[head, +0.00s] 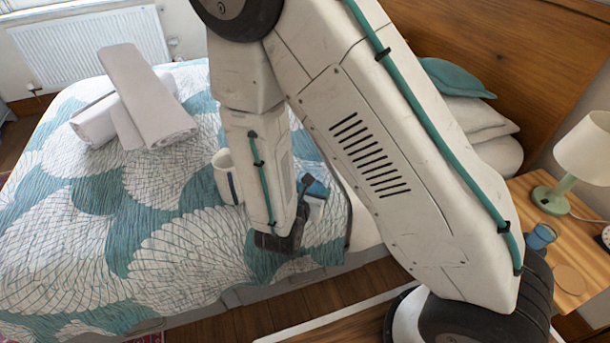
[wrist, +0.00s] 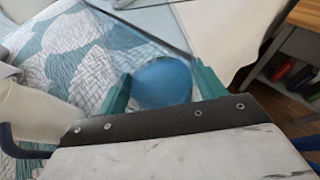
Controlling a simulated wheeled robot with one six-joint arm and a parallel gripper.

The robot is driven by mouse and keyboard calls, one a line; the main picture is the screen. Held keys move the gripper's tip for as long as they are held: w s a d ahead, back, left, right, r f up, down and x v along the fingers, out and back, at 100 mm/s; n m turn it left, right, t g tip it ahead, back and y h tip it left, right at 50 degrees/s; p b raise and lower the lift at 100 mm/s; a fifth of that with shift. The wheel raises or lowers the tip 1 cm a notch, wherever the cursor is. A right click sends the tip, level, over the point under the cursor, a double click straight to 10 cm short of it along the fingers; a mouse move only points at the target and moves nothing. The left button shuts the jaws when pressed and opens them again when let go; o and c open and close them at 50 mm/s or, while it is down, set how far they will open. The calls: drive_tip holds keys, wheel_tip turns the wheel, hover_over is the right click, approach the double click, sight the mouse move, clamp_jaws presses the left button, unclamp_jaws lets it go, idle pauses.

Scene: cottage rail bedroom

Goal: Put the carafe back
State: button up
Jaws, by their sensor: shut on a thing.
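A blue rounded thing, by its look the carafe (wrist: 163,83), sits between the two green fingers of my gripper (wrist: 162,88) in the wrist view. My gripper is shut on it, over the patterned bed. In the head view my arm hides most of the gripper; a blue patch (head: 317,188) shows just right of my forearm, and I cannot tell whether it is the carafe. The wooden nightstand (head: 524,196) stands at the right, with a round coaster (head: 569,279) lying bare on it. The nightstand's edge also seems to show at the wrist view's upper right (wrist: 305,14).
A white jug (head: 222,178) stands on the bed (head: 60,270) left of my forearm. Rolled towels (head: 150,105) lie farther back. The nightstand holds a green lamp (head: 548,195) and a small blue cup (head: 540,236). Pillows (head: 470,118) lie against the wooden headboard (head: 520,60).

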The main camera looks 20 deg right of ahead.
drive_tip(key=w+d+f, duration=0.1)
drive_tip(key=w, duration=0.4)
drive_tip(key=w+d+f, duration=0.1)
drive_tip(key=w+f, duration=0.1)
drive_tip(key=w, duration=0.3)
drive_tip(key=w+d+f, duration=0.1)
drive_tip(key=w+f, duration=0.1)
drive_tip(key=w, duration=0.3)
drive_tip(key=shift+d, duration=0.35)
drive_tip(key=o, duration=1.5)
drive_tip(key=shift+f, duration=0.1)
drive_tip(key=shift+o, duration=0.2)
